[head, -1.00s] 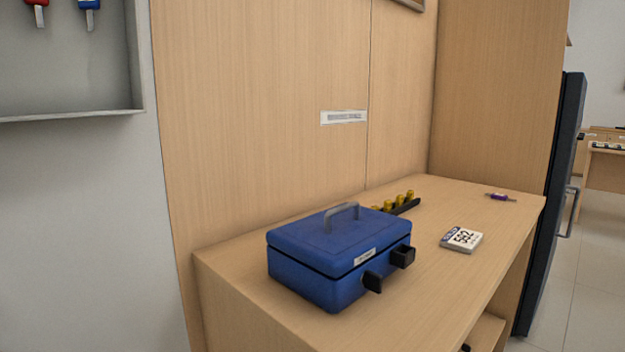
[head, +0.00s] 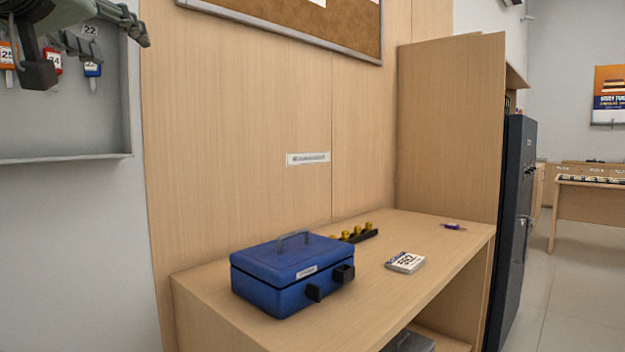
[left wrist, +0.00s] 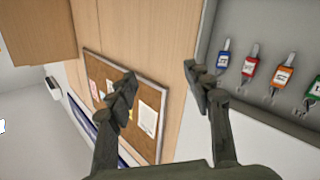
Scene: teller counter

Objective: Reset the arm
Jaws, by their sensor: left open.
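My left gripper (head: 92,50) is at the upper left of the head view, in front of the grey key cabinet (head: 60,158). In the left wrist view its two dark fingers (left wrist: 160,78) stand wide apart with nothing between them. The key tags in the cabinet are apart from the fingers: a blue one (left wrist: 223,60), a red one (left wrist: 250,67), an orange one (left wrist: 283,76) and a green one at the edge. The gripper partly covers the tags in the head view. My right gripper is in neither view.
A blue cash box (head: 285,270) stands on the wooden counter (head: 390,290). Behind it is a black holder with yellow pieces (head: 360,235). A cork board (head: 300,28) hangs above.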

